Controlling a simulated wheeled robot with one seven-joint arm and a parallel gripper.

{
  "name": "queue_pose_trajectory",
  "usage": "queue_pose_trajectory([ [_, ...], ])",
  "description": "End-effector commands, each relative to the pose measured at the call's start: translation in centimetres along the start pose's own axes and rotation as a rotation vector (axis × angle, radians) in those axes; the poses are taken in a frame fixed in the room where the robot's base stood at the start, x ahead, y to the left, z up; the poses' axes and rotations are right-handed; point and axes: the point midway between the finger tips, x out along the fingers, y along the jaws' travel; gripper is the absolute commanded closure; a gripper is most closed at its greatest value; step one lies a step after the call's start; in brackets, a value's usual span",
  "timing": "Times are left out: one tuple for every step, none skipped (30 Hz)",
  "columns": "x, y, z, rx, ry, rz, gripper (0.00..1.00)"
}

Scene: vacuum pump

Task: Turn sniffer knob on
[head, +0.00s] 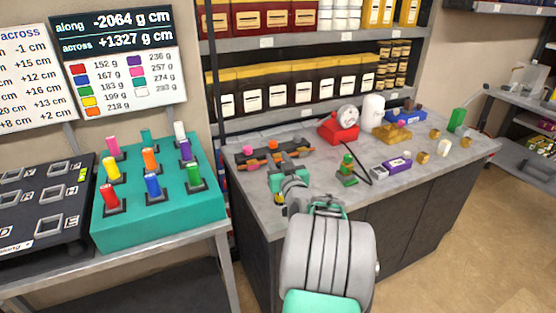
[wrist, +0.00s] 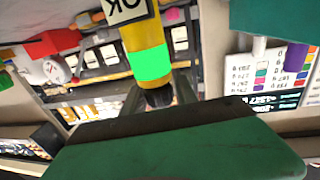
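A yellow cylinder with a bright green band (wrist: 150,62), a white "OK" label (wrist: 125,10) and a black knob-like end (wrist: 158,96) fills the middle of the wrist view, which is upside down. It seems to be the sniffer. My gripper (wrist: 159,88) has grey fingers on both sides of the black end; whether they press on it I cannot tell. In the head view my gripper (head: 284,189) is at the near left of the counter, with a small bit of yellow (head: 279,199) showing beside it. My wrist hides the rest.
The grey counter (head: 325,195) holds a red unit with a white dial (head: 345,116), a green item with a cable (head: 348,170) and a purple box (head: 397,163). A teal block with coloured pegs (head: 160,220) stands left. Shelves (head: 300,120) rise behind.

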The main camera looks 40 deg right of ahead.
Motion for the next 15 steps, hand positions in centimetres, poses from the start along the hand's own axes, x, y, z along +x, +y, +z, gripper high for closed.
queue_pose_trajectory([
  [0.00,-0.03,0.00,0.000,0.000,0.000,0.71],
  [0.00,-0.03,-0.01,0.000,0.000,-0.001,0.73],
  [0.00,-0.04,-0.01,0.000,0.000,-0.001,0.76],
  [0.00,-0.04,-0.01,0.000,0.000,-0.001,0.79],
  [0.00,-0.04,0.00,0.000,0.000,-0.001,0.81],
  [-0.01,-0.04,0.00,0.000,0.000,-0.001,0.84],
  [-0.01,-0.04,-0.01,0.000,0.000,-0.001,0.87],
  [-0.01,-0.04,0.00,0.000,0.000,-0.001,0.89],
  [-0.01,-0.05,0.00,0.000,0.000,-0.001,0.93],
  [-0.01,-0.05,0.00,0.000,0.000,-0.001,0.95],
  [-0.01,-0.05,0.00,0.000,0.000,-0.001,0.98],
  [-0.01,-0.05,0.00,0.000,0.000,-0.001,1.00],
  [-0.01,-0.05,0.00,0.000,0.000,-0.001,1.00],
  [-0.01,-0.05,0.00,0.000,0.000,-0.001,1.00],
  [-0.01,-0.05,0.00,0.000,0.000,-0.001,1.00],
])
